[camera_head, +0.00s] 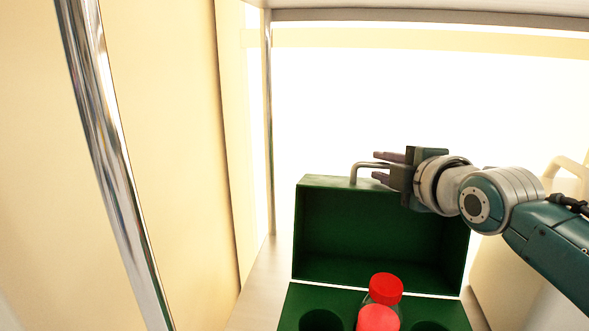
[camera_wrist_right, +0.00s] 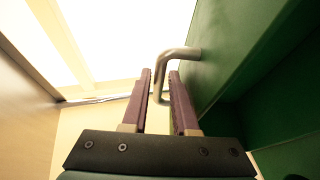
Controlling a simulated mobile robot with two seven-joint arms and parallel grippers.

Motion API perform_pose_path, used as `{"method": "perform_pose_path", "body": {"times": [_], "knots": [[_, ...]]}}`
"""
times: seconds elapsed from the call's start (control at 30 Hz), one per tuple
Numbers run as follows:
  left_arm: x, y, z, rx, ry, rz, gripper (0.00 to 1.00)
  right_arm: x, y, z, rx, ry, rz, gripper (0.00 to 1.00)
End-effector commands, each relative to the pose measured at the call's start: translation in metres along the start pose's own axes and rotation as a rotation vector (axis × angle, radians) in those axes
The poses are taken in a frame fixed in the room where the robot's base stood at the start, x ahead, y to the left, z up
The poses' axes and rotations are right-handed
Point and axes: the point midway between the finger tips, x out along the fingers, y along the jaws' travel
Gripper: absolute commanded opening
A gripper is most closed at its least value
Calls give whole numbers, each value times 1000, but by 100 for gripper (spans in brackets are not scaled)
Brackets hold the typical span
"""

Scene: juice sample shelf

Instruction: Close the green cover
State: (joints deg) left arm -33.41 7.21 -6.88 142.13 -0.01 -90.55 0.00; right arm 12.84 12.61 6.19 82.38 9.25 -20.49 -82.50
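The green cover (camera_head: 380,226) stands open, upright behind the green box (camera_head: 296,300), its hollow inside facing me. A bent metal handle (camera_head: 355,172) sticks up from its top edge at the left. My right gripper (camera_head: 380,167) is at this handle, above the cover. In the right wrist view the two purple fingers (camera_wrist_right: 160,95) are apart, with the metal handle (camera_wrist_right: 177,53) reaching between them; I see gaps beside it. The green cover (camera_wrist_right: 222,50) fills the right of that view. My left gripper is not in view.
Two red-capped bottles (camera_head: 386,287) stand in the box, among round holes (camera_head: 321,320). A chrome post (camera_head: 117,150) and a cream wall stand at the left. A shelf edge (camera_head: 420,15) runs overhead. A pale container (camera_head: 505,260) is at the right, behind my right arm.

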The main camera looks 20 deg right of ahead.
Motion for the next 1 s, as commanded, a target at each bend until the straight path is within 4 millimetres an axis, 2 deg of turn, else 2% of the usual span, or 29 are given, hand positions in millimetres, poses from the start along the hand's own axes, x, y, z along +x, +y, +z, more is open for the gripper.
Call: {"method": "perform_pose_path", "body": {"times": [0.37,0.6,1.0], "knots": [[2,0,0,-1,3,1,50,5,1,0,0,0,0,26],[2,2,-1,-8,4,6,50,5,0,0,0,0,0,0],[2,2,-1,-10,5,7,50,5,0,0,-1,0,0,0]]}}
